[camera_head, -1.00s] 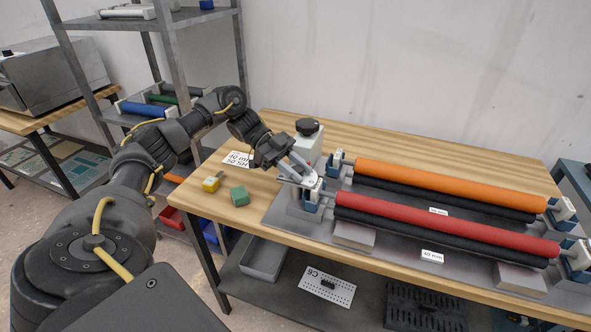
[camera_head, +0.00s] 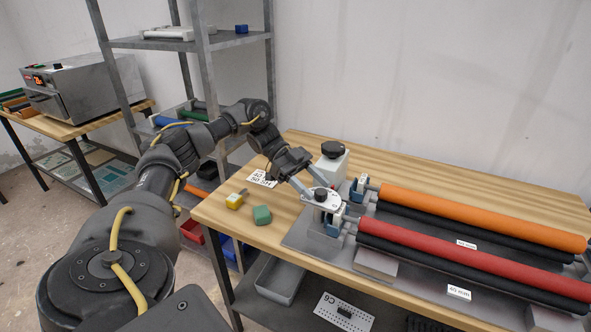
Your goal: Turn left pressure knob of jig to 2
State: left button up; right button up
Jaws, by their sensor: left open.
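The jig (camera_head: 300,235) is a grey base on the wooden table, carrying an orange roller (camera_head: 480,218) and a red roller (camera_head: 465,258) above black ones. At its left end is a pale round dial with a small knob (camera_head: 320,195) on a blue and white mount. My left gripper (camera_head: 312,184) is open over this left knob, its light fingers reaching down toward it from the upper left. The fingers partly cover the knob. I cannot tell whether they touch it, nor read its setting. My right gripper is not in view.
A white box with a black knob (camera_head: 332,150) stands close behind the gripper. A metal shelf (camera_head: 200,75) rises behind my arm.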

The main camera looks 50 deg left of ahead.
pick_arm(q)
jog(key=shift+v, duration=1.25)
jog(key=shift+p+v, duration=0.85)
jog(key=shift+v, duration=1.6)
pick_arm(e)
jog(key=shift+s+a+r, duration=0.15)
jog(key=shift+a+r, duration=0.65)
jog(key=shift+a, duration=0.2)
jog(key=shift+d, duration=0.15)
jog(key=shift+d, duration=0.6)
